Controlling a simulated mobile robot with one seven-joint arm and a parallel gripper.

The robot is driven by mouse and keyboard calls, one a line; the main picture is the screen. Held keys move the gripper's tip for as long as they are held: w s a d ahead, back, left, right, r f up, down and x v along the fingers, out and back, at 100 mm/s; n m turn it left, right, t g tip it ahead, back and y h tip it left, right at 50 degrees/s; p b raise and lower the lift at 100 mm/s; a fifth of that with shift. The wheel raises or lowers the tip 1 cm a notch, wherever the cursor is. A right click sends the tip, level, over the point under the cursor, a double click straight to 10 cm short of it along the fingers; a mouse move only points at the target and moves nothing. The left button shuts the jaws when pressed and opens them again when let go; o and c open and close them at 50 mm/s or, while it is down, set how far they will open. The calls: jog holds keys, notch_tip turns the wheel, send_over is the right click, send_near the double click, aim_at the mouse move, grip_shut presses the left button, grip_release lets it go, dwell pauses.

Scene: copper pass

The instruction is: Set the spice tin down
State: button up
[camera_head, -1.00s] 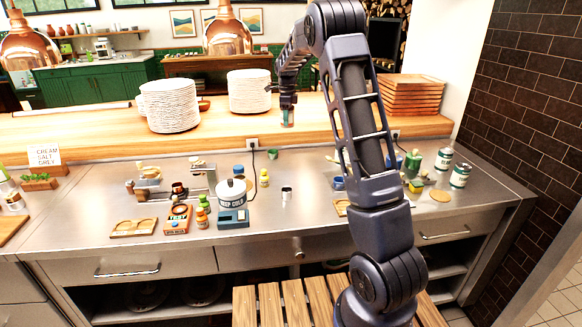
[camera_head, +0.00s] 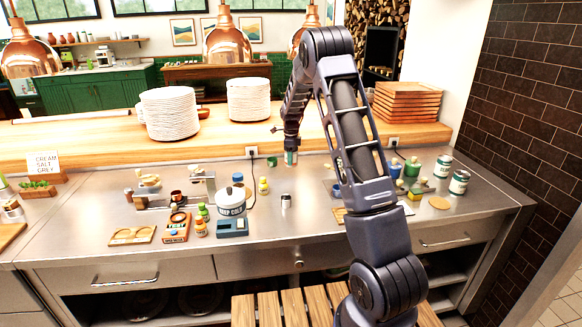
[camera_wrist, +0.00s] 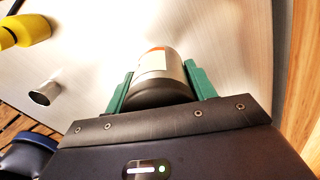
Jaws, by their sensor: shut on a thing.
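My gripper (camera_head: 291,152) hangs over the steel counter (camera_head: 330,262), in front of the raised wooden ledge. In the wrist view, the green fingers of my gripper (camera_wrist: 160,84) are shut on the spice tin (camera_wrist: 158,66), one on each side. The tin is a silvery cylinder with a dark end towards the wrist and a white and orange label. In the head view the tin is small. I cannot tell whether its base touches the counter.
A small steel cup (camera_head: 286,201) stands on the counter below my gripper; it also shows in the wrist view (camera_wrist: 45,92). Bare steel surrounds the cup.

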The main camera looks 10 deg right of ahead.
jog(key=shift+f, duration=2.35)
jog(key=shift+f, duration=0.1)
jog(key=o, duration=1.1)
